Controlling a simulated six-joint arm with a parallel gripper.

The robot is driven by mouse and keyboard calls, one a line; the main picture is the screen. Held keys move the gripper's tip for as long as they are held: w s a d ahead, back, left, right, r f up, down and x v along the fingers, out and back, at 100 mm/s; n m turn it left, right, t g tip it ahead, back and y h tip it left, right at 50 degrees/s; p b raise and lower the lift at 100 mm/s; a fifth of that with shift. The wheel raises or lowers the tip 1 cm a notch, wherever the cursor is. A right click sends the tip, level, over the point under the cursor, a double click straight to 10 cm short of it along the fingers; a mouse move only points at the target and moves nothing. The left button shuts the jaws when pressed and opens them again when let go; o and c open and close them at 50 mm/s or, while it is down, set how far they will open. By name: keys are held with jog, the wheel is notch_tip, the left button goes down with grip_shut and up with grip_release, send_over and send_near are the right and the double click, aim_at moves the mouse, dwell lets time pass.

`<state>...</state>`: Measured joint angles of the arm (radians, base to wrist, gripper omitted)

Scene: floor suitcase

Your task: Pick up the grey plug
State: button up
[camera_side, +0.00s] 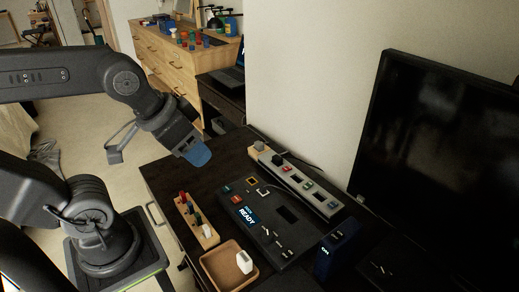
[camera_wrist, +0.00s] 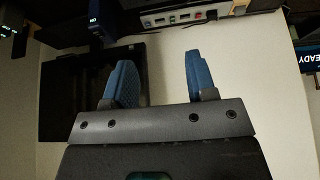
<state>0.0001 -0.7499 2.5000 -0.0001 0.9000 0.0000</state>
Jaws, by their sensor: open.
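Another pale piece (camera_side: 207,231) stands at the near end of the wooden block (camera_side: 190,221); I cannot tell for sure which one is the grey plug. My gripper (camera_side: 196,154) hangs above the far left part of the dark desk, clear of both pieces. In the wrist view its two blue fingers (camera_wrist: 157,82) are apart with nothing between them. The strip also shows at the top of the wrist view (camera_wrist: 172,18).
A black panel with a READY screen (camera_side: 247,216) lies mid-desk. A wooden tray (camera_side: 211,272) holds a white piece (camera_side: 245,262). A dark blue ON box (camera_side: 324,262) stands at the right, before a large monitor (camera_side: 440,165). The wall rises behind the strip.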

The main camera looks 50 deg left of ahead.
dwell(0.4)
jog(key=o, duration=0.4)
jog(key=shift+c, duration=0.2)
